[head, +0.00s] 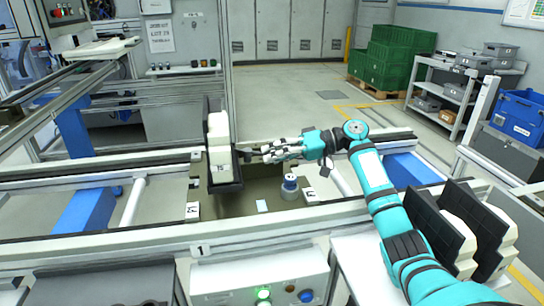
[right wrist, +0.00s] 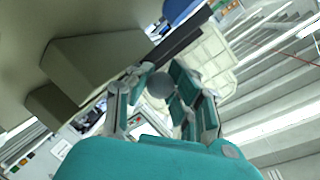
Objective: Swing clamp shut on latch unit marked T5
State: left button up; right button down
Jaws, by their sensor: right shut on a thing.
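My right gripper (head: 262,153) reaches in from the right over the line. It is shut on a dark handle (head: 247,154) beside a cream block (head: 218,142) with a black backing plate (head: 226,187). In the right wrist view a round grey knob (right wrist: 159,85) sits between my fingers (right wrist: 158,97), and a dark bar (right wrist: 185,42) runs up and right from it. My left gripper is not in view.
Two more cream blocks with black plates (head: 452,235) stand at the right. A control box (head: 260,280) with lit button is in front. Metal rails (head: 90,180) cross the line.

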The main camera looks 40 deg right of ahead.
jog(key=c, duration=1.1)
grip_release()
notch_tip(320, 180, up, 10)
jog(key=shift+r, duration=0.1)
